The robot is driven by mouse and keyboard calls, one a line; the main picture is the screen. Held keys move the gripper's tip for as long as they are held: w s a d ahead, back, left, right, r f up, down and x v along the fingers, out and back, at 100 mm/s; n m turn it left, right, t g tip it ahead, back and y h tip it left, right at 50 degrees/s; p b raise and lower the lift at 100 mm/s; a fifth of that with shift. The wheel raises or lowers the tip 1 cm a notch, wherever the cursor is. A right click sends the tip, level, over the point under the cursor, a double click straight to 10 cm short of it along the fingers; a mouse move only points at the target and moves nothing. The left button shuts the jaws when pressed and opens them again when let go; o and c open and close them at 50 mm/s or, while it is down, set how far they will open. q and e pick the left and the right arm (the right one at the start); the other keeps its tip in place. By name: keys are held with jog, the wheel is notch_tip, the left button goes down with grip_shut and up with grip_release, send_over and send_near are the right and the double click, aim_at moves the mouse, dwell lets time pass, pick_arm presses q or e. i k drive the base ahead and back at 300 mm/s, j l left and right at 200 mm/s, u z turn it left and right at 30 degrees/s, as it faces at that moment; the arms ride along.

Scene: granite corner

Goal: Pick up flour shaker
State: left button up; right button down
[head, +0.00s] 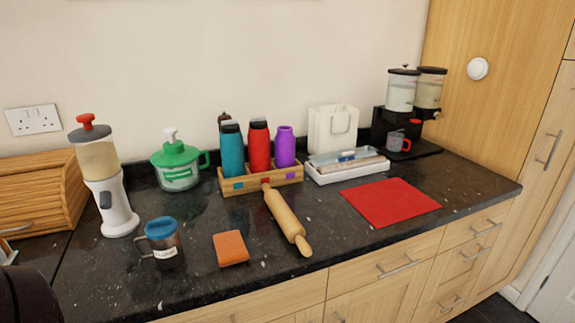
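A small dark see-through cup with a blue lid, a side handle and a pale label (164,245) stands upright near the front left of the counter. It looks like the flour shaker, though I cannot read the label. Nothing touches it, and its handle points left. Neither of my grippers can be made out in the head view. A dark rounded shape at the bottom left corner seems to be part of my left arm.
An orange sponge (230,249) and a rolling pin (286,218) lie to the cup's right. A tall white dispenser (114,205) and green-lidded container (180,169) stand behind. A bottle rack (247,184) is farther back. A red mat (390,202) lies right. The black counter (310,285) has a front edge.

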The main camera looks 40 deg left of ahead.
aim_at(168, 253)
jog(key=u, duration=2.1)
jog(key=j+u, duration=0.25)
jog(key=j, duration=0.2)
jog(key=j+u, duration=0.25)
jog(key=j, duration=0.2)
